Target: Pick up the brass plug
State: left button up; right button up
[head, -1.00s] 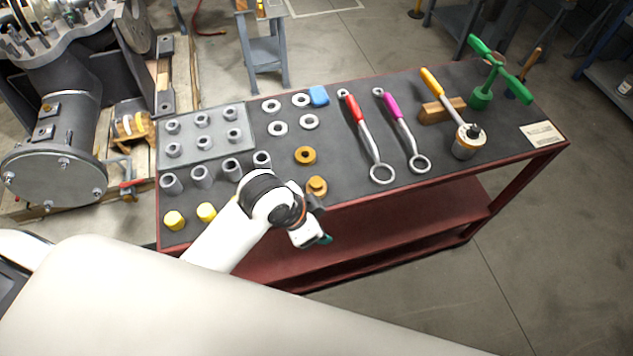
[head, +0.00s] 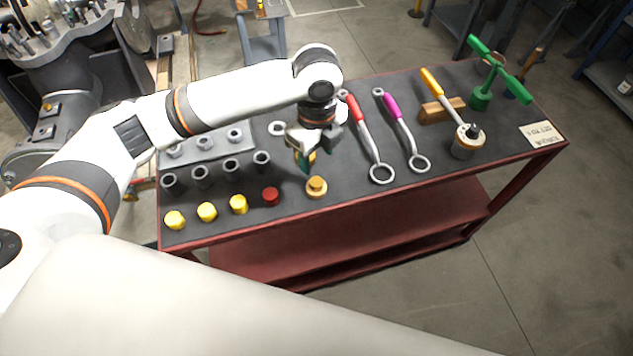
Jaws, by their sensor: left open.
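The brass plug (head: 316,188) stands on the dark top of the red workbench, near its front edge. It has a round flange with a smaller raised head. My left gripper (head: 305,164) points down just behind the plug in the head view, with its jaws open. No plug is held between the fingers, and the plug looks apart from them. The gripper covers the place where a brass ring lies. My right gripper is not in view.
A red cap (head: 270,196) and several yellow caps (head: 207,211) stand left of the plug. Grey sockets (head: 200,176) are behind them. A red-handled wrench (head: 368,140) and a magenta-handled wrench (head: 402,130) lie to the right.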

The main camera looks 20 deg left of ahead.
aim_at(316, 181)
pick_arm(q)
notch_tip(316, 181, down, 9)
jog(key=shift+f+p, duration=0.1)
jog(key=shift+p, duration=0.55)
jog(key=shift+c, duration=0.5)
grip_shut()
